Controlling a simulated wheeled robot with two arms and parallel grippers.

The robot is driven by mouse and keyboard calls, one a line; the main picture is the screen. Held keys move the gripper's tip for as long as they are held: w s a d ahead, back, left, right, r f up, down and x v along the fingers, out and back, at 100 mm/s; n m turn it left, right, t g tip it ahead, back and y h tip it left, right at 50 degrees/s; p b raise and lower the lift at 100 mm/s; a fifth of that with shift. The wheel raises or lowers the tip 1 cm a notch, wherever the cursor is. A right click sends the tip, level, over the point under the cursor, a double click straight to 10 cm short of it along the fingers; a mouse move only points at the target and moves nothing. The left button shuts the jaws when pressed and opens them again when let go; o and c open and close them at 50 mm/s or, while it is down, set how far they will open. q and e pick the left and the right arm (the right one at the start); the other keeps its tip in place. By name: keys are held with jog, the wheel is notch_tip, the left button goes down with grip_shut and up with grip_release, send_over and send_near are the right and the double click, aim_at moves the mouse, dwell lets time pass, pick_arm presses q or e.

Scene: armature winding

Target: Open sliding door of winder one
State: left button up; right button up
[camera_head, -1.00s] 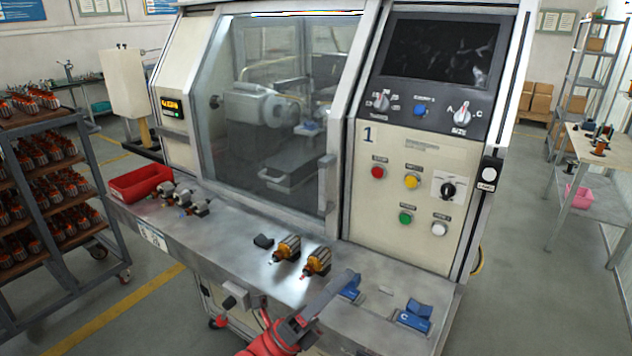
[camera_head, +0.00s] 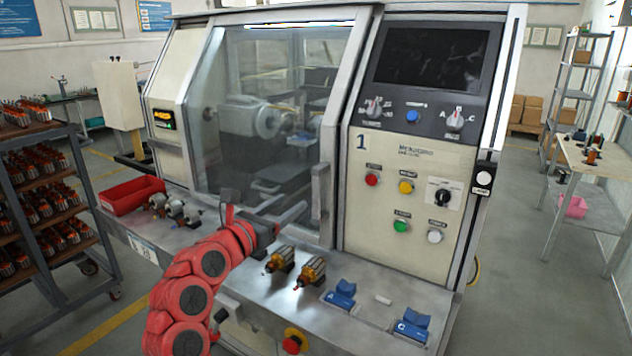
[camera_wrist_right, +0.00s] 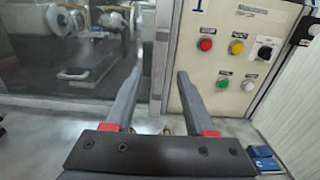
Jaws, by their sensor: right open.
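Winder one is the machine marked 1, and its sliding door (camera_head: 262,120) is a large clear panel in a metal frame, standing shut across the opening. A vertical door handle (camera_head: 318,192) is on the door's right edge; it also shows in the right wrist view as a grey bar (camera_wrist_right: 160,60). My right gripper (camera_head: 290,210) is in front of the door's lower part, left of the handle. In the right wrist view its two fingers (camera_wrist_right: 155,92) are spread and empty, with the handle beyond and between them. My left gripper is not in view.
Two orange armatures (camera_head: 312,270) and blue holders (camera_head: 340,294) sit on the front ledge near my right arm. A red bin (camera_head: 132,196) and several grey armatures (camera_head: 175,208) are at its left. The button panel (camera_head: 405,200) is right of the door.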

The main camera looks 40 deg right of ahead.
aim_at(315, 186)
jog(key=p+x, duration=0.2)
jog(key=x, duration=0.8)
jog(key=shift+d+r, duration=0.1)
jog(key=shift+d, duration=0.2)
jog(key=shift+w+d+p, duration=0.3)
jog(key=shift+d, duration=0.15)
grip_shut()
dwell(0.4)
